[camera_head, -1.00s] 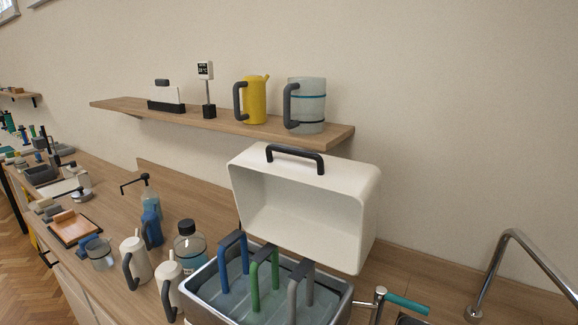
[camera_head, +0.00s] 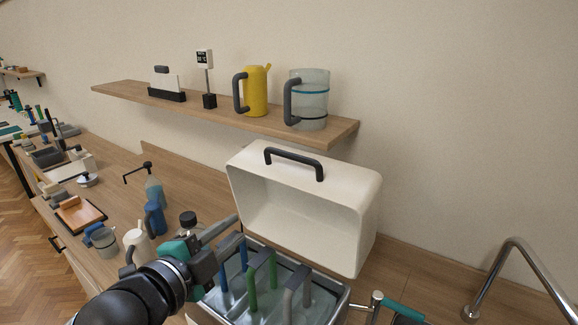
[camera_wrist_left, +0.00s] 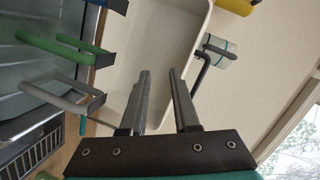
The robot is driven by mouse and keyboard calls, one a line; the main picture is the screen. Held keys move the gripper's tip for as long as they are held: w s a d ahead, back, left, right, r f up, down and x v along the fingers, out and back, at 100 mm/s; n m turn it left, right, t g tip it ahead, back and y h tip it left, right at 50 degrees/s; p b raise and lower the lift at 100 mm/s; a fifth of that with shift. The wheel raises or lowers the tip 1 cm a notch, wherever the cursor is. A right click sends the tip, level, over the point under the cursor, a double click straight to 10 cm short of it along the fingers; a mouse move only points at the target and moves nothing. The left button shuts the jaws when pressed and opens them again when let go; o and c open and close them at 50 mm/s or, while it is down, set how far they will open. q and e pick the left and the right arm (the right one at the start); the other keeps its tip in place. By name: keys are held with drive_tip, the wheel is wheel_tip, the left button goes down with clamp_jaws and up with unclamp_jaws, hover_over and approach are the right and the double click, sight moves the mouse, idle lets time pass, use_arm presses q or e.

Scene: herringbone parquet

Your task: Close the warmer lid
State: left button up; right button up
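The warmer lid (camera_head: 300,215) is a cream, box-like cover. It stands tilted up and open behind the warmer basin (camera_head: 335,302), with its black handle (camera_head: 294,163) at the top. The basin holds blue, green (camera_head: 262,280) and grey handled items. My left gripper (camera_head: 238,228) is at the basin's left, in front of the lid's lower left edge. The left wrist view shows its two fingers (camera_wrist_left: 160,72) apart with nothing between them, and the lid's pale inside (camera_wrist_left: 160,35) beyond. I cannot tell if a finger touches the lid. My right gripper is not in view.
A wall shelf (camera_head: 220,117) above the lid carries a yellow pitcher (camera_head: 257,92) and a glass jug (camera_head: 313,100). Bottles and a white mug (camera_head: 135,240) crowd the counter at left. A curved faucet (camera_head: 545,262) and teal lever (camera_head: 402,310) are at right.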

sight(286, 157)
use_arm(q)
wheel_tip(286, 157, up, 8)
drive_tip(key=d+m+h, duration=0.1)
drive_tip(key=m+h, duration=0.3)
drive_tip(key=m, duration=0.3)
drive_tip(key=p+x, duration=0.3)
drive_tip(key=x, duration=1.2)
drive_tip(key=shift+w+r+p, duration=0.1)
drive_tip(key=shift+w+p, duration=0.25)
drive_tip(key=shift+w, duration=0.05)
clamp_jaws()
